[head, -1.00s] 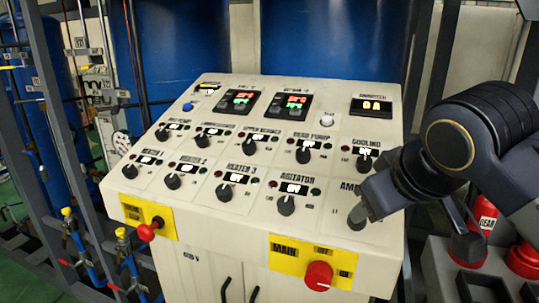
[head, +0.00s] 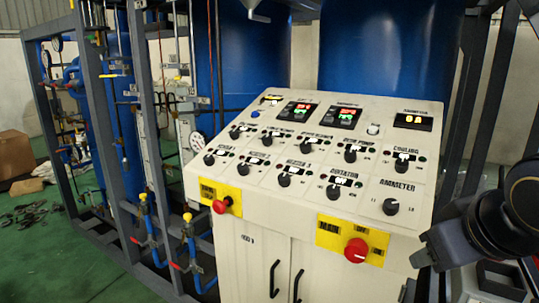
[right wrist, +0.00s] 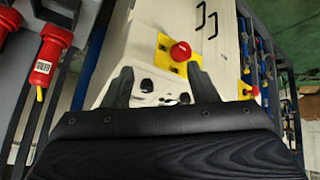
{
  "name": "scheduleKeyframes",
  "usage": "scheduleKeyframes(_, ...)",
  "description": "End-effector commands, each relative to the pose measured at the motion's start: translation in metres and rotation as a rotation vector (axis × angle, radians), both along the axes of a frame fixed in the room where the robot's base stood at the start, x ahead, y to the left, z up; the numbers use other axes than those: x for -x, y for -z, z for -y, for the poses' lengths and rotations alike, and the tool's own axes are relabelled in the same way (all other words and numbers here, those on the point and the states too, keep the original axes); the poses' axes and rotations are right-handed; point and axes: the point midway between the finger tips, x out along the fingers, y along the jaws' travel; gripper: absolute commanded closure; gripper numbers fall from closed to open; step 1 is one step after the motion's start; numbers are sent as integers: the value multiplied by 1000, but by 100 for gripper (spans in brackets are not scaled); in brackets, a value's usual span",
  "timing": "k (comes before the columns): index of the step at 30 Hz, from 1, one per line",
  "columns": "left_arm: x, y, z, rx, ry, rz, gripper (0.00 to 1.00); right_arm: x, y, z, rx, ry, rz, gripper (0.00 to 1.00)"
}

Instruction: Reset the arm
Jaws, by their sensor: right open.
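The white control panel (head: 300,205) stands in the middle of the head view, with several black knobs, lit displays and buttons. The ammeter knob (head: 391,207) is at its right front and is uncovered. My right gripper (right wrist: 162,88) is open and empty; in the right wrist view its two fingers are spread, with panel knobs (right wrist: 147,86) visible beyond them. In the head view my right arm is at the lower right edge, beside the panel's right side and apart from the ammeter knob. My left gripper is not in view.
A red main switch (head: 356,250) and a red knob (head: 220,206) stick out from the panel's front. A red extinguisher (right wrist: 47,55) shows left in the right wrist view. Blue tanks (head: 390,50) and a grey frame (head: 100,110) stand behind.

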Motion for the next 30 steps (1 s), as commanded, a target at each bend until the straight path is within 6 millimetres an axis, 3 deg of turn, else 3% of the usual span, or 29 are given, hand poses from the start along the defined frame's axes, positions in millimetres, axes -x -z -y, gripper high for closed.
scheduleKeyframes(8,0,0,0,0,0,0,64,14,48,1,-67,8,-49,47)
scheduleKeyframes(11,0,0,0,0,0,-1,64,23,75,0,-112,19,-75,47)
scheduleKeyframes(17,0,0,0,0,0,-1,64,52,145,-5,-262,58,-130,47)
scheduleKeyframes(21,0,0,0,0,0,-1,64,79,201,-18,-415,107,-165,47)
scheduleKeyframes(24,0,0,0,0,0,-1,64,94,229,-28,-506,141,-180,47)
scheduleKeyframes(30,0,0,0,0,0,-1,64,103,247,-37,-566,163,-188,47)
